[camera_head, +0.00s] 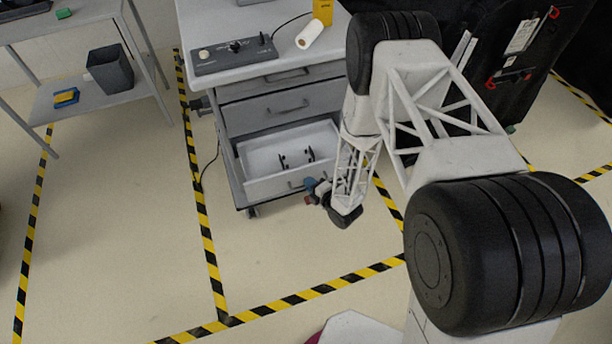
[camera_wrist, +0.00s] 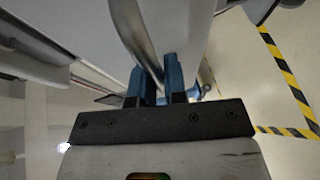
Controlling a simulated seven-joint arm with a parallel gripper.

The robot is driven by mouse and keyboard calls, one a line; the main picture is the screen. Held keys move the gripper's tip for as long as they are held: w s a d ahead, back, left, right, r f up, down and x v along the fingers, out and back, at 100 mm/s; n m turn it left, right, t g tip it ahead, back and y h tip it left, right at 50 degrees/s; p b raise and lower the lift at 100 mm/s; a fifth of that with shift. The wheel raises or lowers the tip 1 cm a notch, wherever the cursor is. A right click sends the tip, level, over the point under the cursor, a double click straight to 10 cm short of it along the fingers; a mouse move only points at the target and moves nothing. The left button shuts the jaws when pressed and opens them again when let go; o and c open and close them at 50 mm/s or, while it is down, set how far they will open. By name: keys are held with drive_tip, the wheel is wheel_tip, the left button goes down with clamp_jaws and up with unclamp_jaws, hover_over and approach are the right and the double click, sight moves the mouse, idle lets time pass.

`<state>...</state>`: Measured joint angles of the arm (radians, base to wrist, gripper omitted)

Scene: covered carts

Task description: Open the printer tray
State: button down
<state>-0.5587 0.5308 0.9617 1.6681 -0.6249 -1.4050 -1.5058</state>
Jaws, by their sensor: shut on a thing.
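I see no printer; a grey drawer cart (camera_head: 225,120) stands in the head view. Its bottom drawer (camera_head: 262,187) is pulled out, with a white inside and a few small dark items on its floor. My gripper (camera_head: 314,188) is at the right part of this drawer's front, at its handle (camera_head: 296,183). In the wrist view, the blue fingers of my gripper (camera_wrist: 155,78) are shut on the curved metal handle (camera_wrist: 130,28). The exact contact is partly hidden between the fingers.
Two upper drawers (camera_head: 285,104) are shut. The cart top holds a control box (camera_head: 235,52), a white roll (camera_head: 310,34) and a yellow box (camera_head: 323,10). A shelf table with a dark bin (camera_head: 110,70) stands left. Striped floor tape (camera_head: 205,240) borders clear floor in front.

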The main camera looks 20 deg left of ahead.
drive_tip(key=shift+s+d, duration=0.2)
drive_tip(key=shift+d, duration=0.05)
drive_tip(key=c, duration=1.2)
unclamp_jaws()
drive_tip(key=shift+v, duration=3.9)
